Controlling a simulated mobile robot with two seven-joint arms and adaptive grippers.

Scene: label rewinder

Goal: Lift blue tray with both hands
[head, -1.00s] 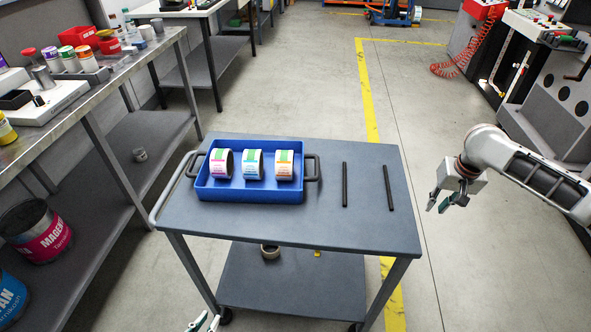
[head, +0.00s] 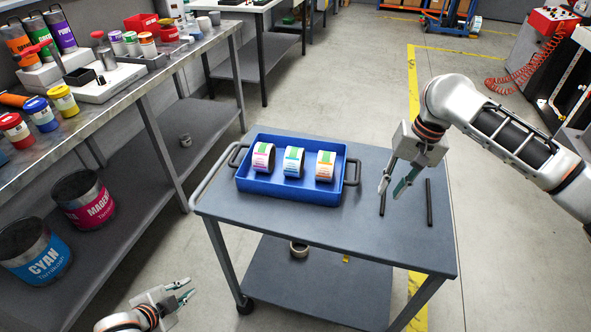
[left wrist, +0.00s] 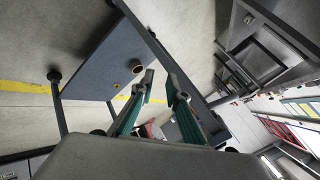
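The blue tray (head: 330,197) sits on the grey cart top, with a dark handle at each short end. Three label rolls stand in it: magenta (head: 263,157), blue (head: 293,162) and orange (head: 325,166). My right gripper (head: 392,188) is open and empty over the cart, right of the tray's right handle (head: 352,172) and apart from it. My left gripper (head: 186,290) is open and empty, low in front of the cart's left side. It also shows open in the left wrist view (left wrist: 162,88), where the tray is not seen.
Two dark bars (head: 429,203) lie on the cart (head: 300,222) right of the tray. A workbench (head: 130,95) with cans and jars runs along the left, with large ink buckets (head: 38,252) below. A tape roll (head: 299,249) is on the cart's lower shelf.

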